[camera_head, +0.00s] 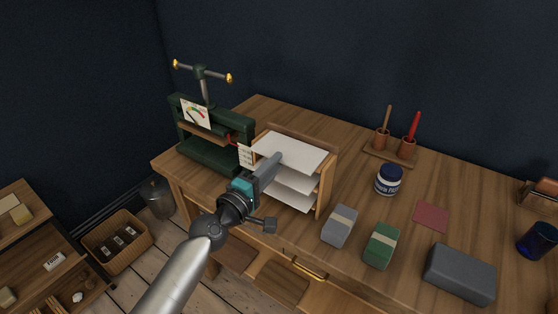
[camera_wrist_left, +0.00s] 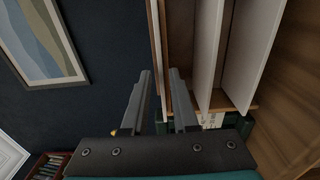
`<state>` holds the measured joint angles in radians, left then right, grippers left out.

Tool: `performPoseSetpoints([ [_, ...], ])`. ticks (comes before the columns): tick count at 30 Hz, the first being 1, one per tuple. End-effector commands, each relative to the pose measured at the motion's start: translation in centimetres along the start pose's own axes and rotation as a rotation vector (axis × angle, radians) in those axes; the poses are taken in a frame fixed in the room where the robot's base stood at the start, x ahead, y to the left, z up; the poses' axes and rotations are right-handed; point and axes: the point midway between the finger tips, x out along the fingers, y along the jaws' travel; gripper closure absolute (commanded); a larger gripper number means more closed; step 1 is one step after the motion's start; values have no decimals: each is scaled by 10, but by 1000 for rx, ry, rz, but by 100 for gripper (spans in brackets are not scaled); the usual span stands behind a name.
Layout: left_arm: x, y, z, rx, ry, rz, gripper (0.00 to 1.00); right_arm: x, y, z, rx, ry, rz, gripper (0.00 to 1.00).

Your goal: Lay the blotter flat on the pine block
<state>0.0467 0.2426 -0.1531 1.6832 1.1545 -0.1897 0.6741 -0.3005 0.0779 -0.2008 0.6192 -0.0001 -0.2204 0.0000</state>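A wooden rack (camera_head: 325,188) on the desk holds several white sheets in tiers; the top sheet (camera_head: 295,150) looks like the blotter, though I cannot be sure. My left gripper (camera_head: 273,165) is at the rack's front edge, by the top sheet. In the left wrist view the gripper (camera_wrist_left: 162,100) is open, its two fingers apart, with the top sheet's pale edge (camera_wrist_left: 154,45) seen between them; I cannot tell whether they touch it. A green press (camera_head: 214,153) stands behind left with a wooden slab (camera_head: 203,133) in it, possibly the pine block. My right gripper is not in view.
A gauge card (camera_head: 196,114) is at the press. Right of the rack are a grey box (camera_head: 340,226), a green box (camera_head: 381,246), a paste jar (camera_head: 389,180), a red square (camera_head: 431,217) and a dark grey block (camera_head: 459,274). A tool holder (camera_head: 388,154) stands behind.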

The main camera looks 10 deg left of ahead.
Motion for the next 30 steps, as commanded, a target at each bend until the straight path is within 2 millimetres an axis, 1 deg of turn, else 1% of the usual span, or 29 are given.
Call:
performPoseSetpoints([
  [4, 6, 0, 0, 0, 0, 0, 72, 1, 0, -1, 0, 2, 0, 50],
  [12, 6, 0, 0, 0, 0, -1, 72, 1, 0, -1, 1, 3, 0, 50],
  [27, 6, 0, 0, 0, 0, -1, 100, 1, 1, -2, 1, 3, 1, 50],
  [30, 6, 0, 0, 0, 0, -1, 100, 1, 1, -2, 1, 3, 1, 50],
])
